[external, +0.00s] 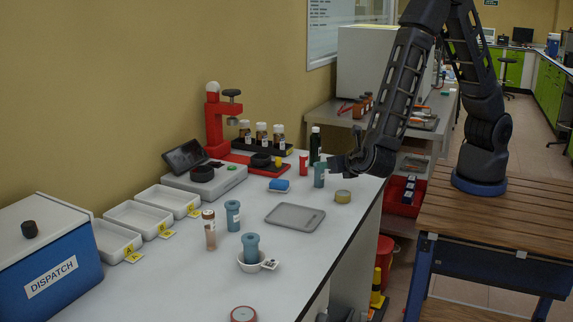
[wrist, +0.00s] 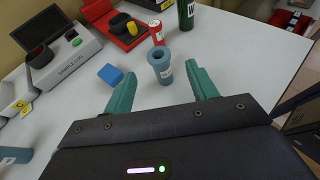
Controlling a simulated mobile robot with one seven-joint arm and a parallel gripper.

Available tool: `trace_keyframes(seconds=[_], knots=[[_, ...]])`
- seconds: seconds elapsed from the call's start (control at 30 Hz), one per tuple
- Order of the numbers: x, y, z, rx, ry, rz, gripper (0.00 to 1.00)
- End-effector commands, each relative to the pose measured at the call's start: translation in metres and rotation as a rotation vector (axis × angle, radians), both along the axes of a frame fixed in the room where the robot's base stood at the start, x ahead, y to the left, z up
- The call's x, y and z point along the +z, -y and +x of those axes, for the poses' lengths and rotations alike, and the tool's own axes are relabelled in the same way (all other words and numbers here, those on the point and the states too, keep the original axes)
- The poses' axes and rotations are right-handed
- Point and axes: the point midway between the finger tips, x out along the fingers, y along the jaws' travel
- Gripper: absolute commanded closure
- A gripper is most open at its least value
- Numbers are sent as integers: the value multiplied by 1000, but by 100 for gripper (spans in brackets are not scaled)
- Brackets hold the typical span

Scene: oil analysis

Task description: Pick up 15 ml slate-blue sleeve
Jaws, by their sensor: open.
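Three slate-blue sleeves stand on the white bench in the external view. In the wrist view the far sleeve (wrist: 160,66) is upright with an open round top and a white label too small to read. My open gripper (wrist: 161,76) has its green fingertips on either side of it, with gaps; I cannot tell how deep it sits between them.
Beside the far sleeve are a red sleeve (external: 304,166), a dark green bottle (external: 315,146), a blue block (external: 279,185) and a yellowish round tin (external: 342,197). A grey tray (external: 295,216) lies nearer.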

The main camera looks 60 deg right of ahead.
Motion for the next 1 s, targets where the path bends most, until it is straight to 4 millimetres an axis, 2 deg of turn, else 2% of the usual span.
trace_keyframes(seconds=[0.3,0.57,0.83,1.0], knots=[[-15,25,30,-5,0,0,42],[-22,34,43,-4,-1,1,42],[-35,51,70,-7,0,1,42],[-40,58,78,-4,0,1,42]])
